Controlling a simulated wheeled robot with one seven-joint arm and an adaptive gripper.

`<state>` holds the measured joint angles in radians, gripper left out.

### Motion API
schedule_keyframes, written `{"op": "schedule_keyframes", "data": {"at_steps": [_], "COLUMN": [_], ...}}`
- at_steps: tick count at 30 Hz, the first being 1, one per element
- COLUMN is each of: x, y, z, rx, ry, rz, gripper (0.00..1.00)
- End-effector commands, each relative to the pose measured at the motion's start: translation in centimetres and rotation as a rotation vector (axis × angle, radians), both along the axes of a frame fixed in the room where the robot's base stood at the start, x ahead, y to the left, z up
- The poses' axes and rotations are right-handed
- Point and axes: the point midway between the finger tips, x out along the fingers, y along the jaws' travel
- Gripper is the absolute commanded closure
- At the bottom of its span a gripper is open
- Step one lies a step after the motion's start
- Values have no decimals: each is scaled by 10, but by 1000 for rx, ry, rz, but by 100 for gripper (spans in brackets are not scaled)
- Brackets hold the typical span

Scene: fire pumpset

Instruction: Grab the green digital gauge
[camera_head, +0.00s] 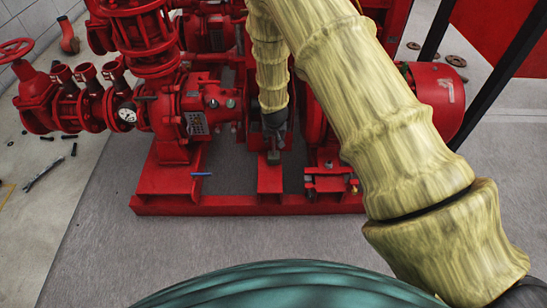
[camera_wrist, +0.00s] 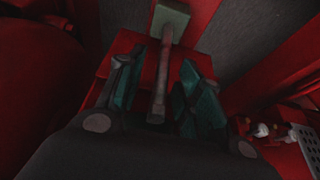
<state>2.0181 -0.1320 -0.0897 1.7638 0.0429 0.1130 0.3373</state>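The digital gauge is a small, dull grey-green square head (camera_wrist: 170,20) on a thin rod-like stem (camera_wrist: 160,75), at the top middle of the wrist view. My gripper (camera_wrist: 160,66) has its two teal fingers apart, one on each side of the stem. Gaps show between the stem and both fingers, so it is not clamped. In the head view my gripper (camera_head: 274,136) points down over the red pump frame. A small grey-green block, likely the gauge head (camera_head: 273,157), shows just below it. The gauge's display face cannot be made out.
A red pump body (camera_head: 195,115) with a white dial gauge (camera_head: 127,115) stands left of my gripper. A red motor (camera_head: 435,98) is at the right, behind my arm. The red base frame (camera_head: 235,205) lies below. Open grey floor (camera_head: 130,240) is in front.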

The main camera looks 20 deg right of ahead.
Motion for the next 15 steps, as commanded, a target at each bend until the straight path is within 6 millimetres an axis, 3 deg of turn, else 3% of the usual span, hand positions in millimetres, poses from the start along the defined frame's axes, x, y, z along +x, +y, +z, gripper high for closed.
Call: {"op": "schedule_keyframes", "data": {"at_steps": [3, 9, 15], "x": [0, 0, 0], "y": [0, 0, 0], "z": [1, 1, 1], "rx": [0, 0, 0], "ry": [0, 0, 0], "rz": [0, 0, 0], "gripper": [68, 100, 100]}}
